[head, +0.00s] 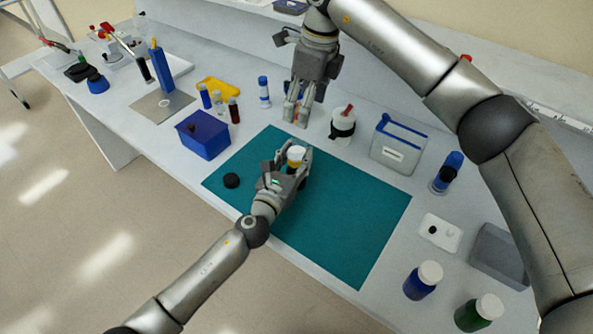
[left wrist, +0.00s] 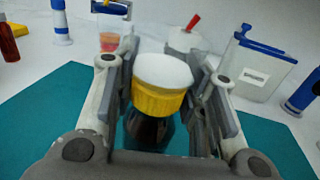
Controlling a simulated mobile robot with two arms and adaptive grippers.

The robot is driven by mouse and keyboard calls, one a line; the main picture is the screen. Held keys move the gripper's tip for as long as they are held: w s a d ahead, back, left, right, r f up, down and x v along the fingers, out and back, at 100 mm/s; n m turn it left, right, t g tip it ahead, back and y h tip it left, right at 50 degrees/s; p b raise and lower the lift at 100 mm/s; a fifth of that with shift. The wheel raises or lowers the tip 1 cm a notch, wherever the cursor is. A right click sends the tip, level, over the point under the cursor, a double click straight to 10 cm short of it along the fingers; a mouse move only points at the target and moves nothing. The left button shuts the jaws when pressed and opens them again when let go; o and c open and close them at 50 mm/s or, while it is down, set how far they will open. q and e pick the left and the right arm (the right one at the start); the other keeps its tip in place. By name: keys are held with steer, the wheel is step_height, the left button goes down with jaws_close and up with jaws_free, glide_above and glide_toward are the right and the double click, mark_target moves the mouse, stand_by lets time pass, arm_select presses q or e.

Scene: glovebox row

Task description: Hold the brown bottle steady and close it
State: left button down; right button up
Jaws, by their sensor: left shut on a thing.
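My left gripper (head: 292,162) is shut around a bottle (head: 296,156) that stands upright on the teal mat (head: 345,225). In the left wrist view the bottle (left wrist: 150,130) has a dark body, a yellow collar and a white top, with the fingers on both sides of it. A black cap (head: 231,180) lies on the mat to the left of this gripper. My right gripper (head: 297,115) points down near the mat's back edge, behind the bottle. Something reddish shows at its fingertips; I cannot tell whether it is between or behind them.
A blue box (head: 203,135) stands at the mat's left corner. A white jar (head: 342,125) and a clear blue-rimmed container (head: 398,145) stand behind the mat. A blue bottle (head: 422,280) and a green bottle (head: 478,313) stand at right. The mat's front right part is clear.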

mark_target(297, 145)
steer(key=shift+w+f, duration=0.1)
steer(key=shift+f, duration=0.05)
steer(key=f, duration=0.4)
steer(key=a+f, duration=0.1)
steer(key=f, duration=0.6)
steer(key=shift+w+a+f, duration=0.3)
steer(key=shift+w+a, duration=0.05)
steer(key=c, duration=1.1)
steer(key=o, duration=1)
